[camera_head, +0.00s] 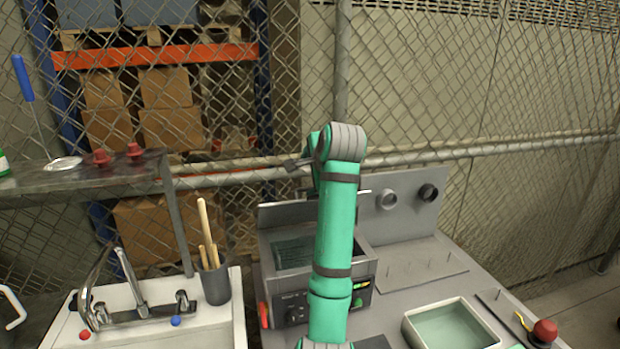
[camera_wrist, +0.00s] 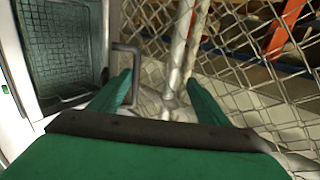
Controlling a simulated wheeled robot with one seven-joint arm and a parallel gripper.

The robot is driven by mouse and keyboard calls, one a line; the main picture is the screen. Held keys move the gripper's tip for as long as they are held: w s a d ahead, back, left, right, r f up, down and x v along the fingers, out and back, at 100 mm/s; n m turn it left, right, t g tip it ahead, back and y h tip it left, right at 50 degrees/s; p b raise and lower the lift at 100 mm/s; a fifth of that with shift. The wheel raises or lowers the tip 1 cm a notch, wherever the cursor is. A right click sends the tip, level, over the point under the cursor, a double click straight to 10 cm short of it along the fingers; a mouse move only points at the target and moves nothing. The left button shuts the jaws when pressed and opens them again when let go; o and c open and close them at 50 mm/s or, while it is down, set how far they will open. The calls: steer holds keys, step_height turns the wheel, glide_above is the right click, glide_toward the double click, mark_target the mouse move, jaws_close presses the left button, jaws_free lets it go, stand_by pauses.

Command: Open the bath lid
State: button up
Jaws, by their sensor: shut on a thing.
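The bath (camera_head: 368,268) is a grey box with a front control panel, on the counter behind my green arm. Its top shows a dark, greenish inside. A grey panel that looks like the raised lid (camera_head: 282,214) stands at its back edge, partly hidden by my arm. In the wrist view, a grey frame around a dark textured area fills the upper left, with a D-shaped metal handle (camera_wrist: 137,68) on its right side. My gripper (camera_wrist: 160,88) is at this handle, the left finger beside it. It is shut on the handle, though the exact contact is unclear.
A sink with a tap (camera_head: 130,285) and a grey cup of wooden sticks (camera_head: 215,284) stand left of the bath. A pale tray (camera_head: 408,325) and a red knob (camera_head: 545,331) are at right. A wire fence runs close behind the counter.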

steer(key=r, duration=0.2)
steer(key=s+r, duration=0.1)
steer(key=shift+d, duration=0.25)
steer(key=shift+s+d+r, duration=0.1)
steer(key=shift+s+r, duration=0.2)
steer(key=shift+r, duration=0.1)
steer(key=c, duration=0.9)
steer(key=shift+s+d+r, duration=0.15)
steer(key=shift+s+r, duration=0.35)
steer(key=shift+r, duration=0.3)
steer(key=shift+s+d+r, duration=0.1)
steer(key=shift+s+r, duration=0.4)
steer(key=shift+r, duration=0.3)
steer(key=v, duration=1)
steer(key=shift+s, duration=0.4)
steer(key=shift+s+d, duration=0.1)
steer(key=shift+d, duration=0.05)
